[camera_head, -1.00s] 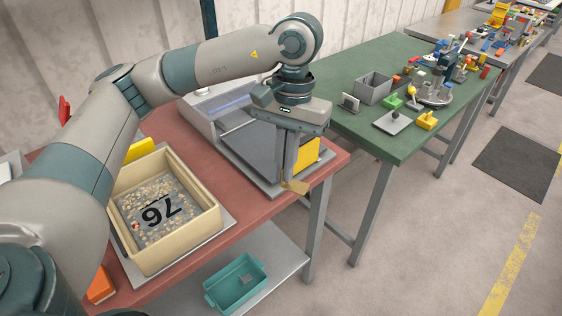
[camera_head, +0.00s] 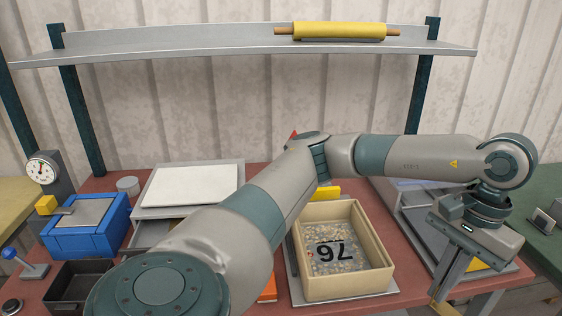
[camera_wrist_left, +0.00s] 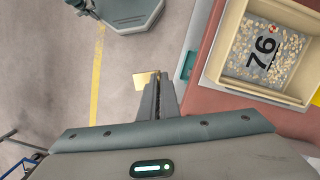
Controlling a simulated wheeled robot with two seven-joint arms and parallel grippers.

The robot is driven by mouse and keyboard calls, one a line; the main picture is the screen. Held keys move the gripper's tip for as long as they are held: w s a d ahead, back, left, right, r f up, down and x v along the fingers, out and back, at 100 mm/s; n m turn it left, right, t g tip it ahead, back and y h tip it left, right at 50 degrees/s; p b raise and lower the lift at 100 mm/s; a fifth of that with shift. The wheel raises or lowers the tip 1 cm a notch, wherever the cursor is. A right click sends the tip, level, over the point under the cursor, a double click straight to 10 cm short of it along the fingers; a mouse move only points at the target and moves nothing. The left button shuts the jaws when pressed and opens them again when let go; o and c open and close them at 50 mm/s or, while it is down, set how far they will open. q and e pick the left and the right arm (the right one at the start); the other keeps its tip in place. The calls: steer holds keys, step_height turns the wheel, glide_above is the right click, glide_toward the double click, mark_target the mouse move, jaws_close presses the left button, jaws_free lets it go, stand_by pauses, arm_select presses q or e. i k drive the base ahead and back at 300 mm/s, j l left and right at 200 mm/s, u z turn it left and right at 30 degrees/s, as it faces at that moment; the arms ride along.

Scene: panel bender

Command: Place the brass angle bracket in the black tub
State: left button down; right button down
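The brass angle bracket (camera_wrist_left: 143,80) shows as a small gold plate at the fingertips in the left wrist view. It also shows at the lower right of the head view (camera_head: 441,308). My left gripper (camera_head: 440,292) is shut on it and holds it near the front edge of the red bench, at the right. The fingers also show in the left wrist view (camera_wrist_left: 158,92). The black tub (camera_head: 78,286) stands at the left front of the bench, far from the gripper; its visible inside looks empty. My left arm crosses between them. My right gripper is not in view.
A cream box (camera_head: 385,283) marked 76, with small pieces inside, stands mid-bench. A blue box (camera_head: 88,239) and a dial gauge (camera_head: 42,169) are behind the tub. A grey shelf (camera_head: 230,42) with a yellow roller (camera_head: 340,31) hangs above.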

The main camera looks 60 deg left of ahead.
mark_target(87, 293)
steer(key=k, duration=0.25)
steer(key=u, duration=2.9)
steer(key=i+l, duration=0.3)
steer(key=l, duration=0.15)
